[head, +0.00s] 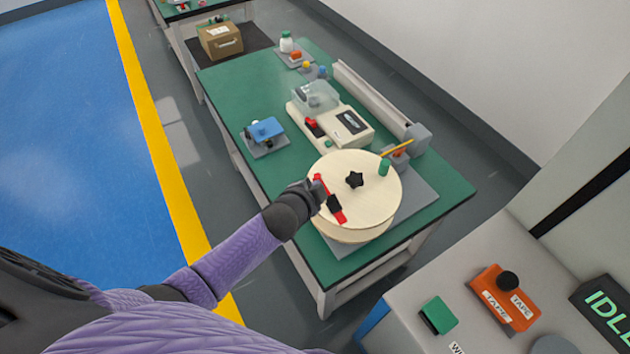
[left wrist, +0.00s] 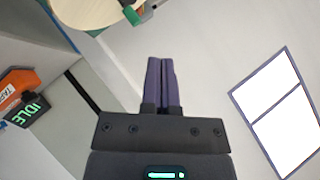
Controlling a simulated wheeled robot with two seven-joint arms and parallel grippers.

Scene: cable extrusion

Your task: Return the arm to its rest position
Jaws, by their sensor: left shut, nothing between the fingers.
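My left arm comes in from the left in the head view, and its dark wrist reaches the near-left edge of the pale round reel (head: 375,196). In the left wrist view my left gripper (left wrist: 161,62) has its two purple fingers pressed together, with nothing between them. A part of the pale reel also shows at the top left of that view (left wrist: 88,10). My right gripper is not in view.
The green table (head: 235,85) also holds a scale-like device (head: 345,124), a clear box (head: 316,96), a blue-topped fixture (head: 264,130) and a long grey rail (head: 372,95). A grey console with an orange tape unit (head: 504,297) stands at the lower right. Blue floor at left is clear.

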